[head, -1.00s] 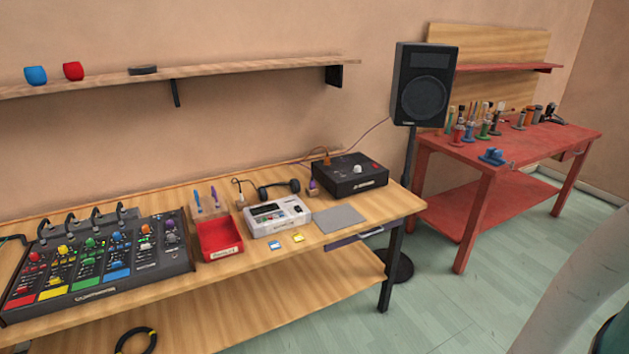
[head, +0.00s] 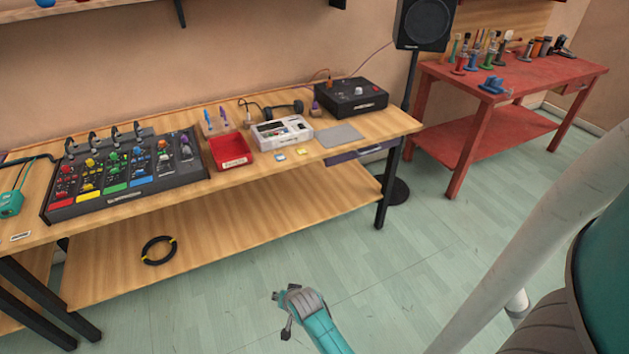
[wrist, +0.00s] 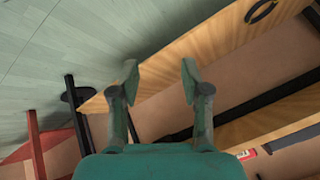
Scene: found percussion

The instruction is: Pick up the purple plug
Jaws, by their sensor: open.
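A small purple plug (head: 316,106) stands on the wooden workbench (head: 292,163), between the white device (head: 281,132) and the black box (head: 351,97). It looks upright, but it is too small to make out in detail. My gripper (head: 282,305) is in front of the bench, low over the floor, well away from the plug. In the wrist view my gripper (wrist: 160,70) is open, with nothing between its fingers. The plug cannot be made out in the wrist view.
A red bin (head: 230,151), a mixer (head: 125,172), a grey pad (head: 340,136) and headphones (head: 284,108) are on the bench. A coiled black cable (head: 159,250) lies on the lower shelf. A speaker (head: 424,22) stands behind, right. The floor in front is clear.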

